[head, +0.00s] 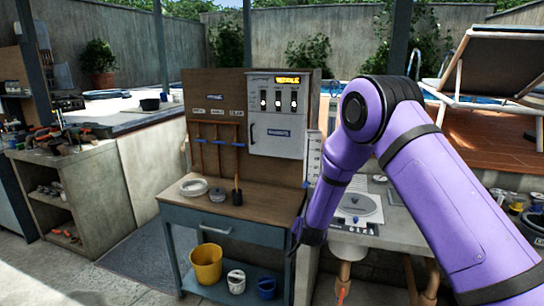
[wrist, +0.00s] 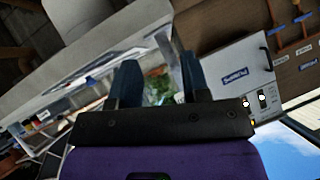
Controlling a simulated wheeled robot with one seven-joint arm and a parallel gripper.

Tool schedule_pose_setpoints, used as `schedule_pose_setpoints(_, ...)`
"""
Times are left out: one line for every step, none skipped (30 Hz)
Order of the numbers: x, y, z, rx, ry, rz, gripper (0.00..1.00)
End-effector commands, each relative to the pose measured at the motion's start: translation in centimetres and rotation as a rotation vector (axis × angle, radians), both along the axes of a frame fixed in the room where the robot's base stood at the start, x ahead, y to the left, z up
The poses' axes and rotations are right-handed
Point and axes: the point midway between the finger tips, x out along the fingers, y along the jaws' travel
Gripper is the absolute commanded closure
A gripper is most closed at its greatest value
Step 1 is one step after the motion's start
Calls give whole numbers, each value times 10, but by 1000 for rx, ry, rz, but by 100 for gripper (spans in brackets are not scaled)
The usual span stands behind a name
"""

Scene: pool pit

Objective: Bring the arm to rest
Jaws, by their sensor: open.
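My purple arm reaches in from the right in the head view and bends down in front of the workbench (head: 230,228). My gripper is at the arm's lower end near the bench's right edge, small and dark in the head view. In the wrist view my gripper (wrist: 156,80) shows two dark fingers standing apart with nothing between them. The grey control box (wrist: 238,75) lies beyond the right finger in that view. It also shows in the head view (head: 277,125), on the bench's back panel, left of my arm.
A yellow bucket (head: 206,264) stands on the bench's lower shelf. A second table (head: 400,232) is behind my forearm. A stone counter with tools (head: 70,150) is at the left. A lounger (head: 490,60) stands at the back right. Paving is clear at the front left.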

Motion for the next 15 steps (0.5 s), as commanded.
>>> schedule_pose_setpoints(0, -4, 24, 8, 6, 12, 57)
schedule_pose_setpoints(-2, -6, 36, 13, 14, 21, 57)
schedule_pose_setpoints(-4, -8, 51, 17, 24, 33, 57)
schedule_pose_setpoints(-6, -10, 62, 19, 32, 42, 57)
schedule_pose_setpoints(-8, -12, 73, 21, 39, 51, 57)
schedule_pose_setpoints(-12, -16, 88, 25, 48, 63, 57)
schedule_pose_setpoints(-15, -18, 99, 25, 55, 73, 57)
schedule_pose_setpoints(-18, -20, 109, 27, 63, 82, 57)
schedule_pose_setpoints(-23, -24, 124, 29, 72, 93, 57)
schedule_pose_setpoints(-27, -26, 134, 30, 81, 103, 57)
schedule_pose_setpoints(-31, -29, 144, 30, 87, 111, 57)
schedule_pose_setpoints(-37, -33, 157, 31, 98, 123, 57)
schedule_pose_setpoints(-42, -36, 167, 30, 104, 132, 57)
schedule_pose_setpoints(-48, -38, 177, 29, 111, 141, 57)
schedule_pose_setpoints(-55, -43, 189, 28, 121, 153, 57)
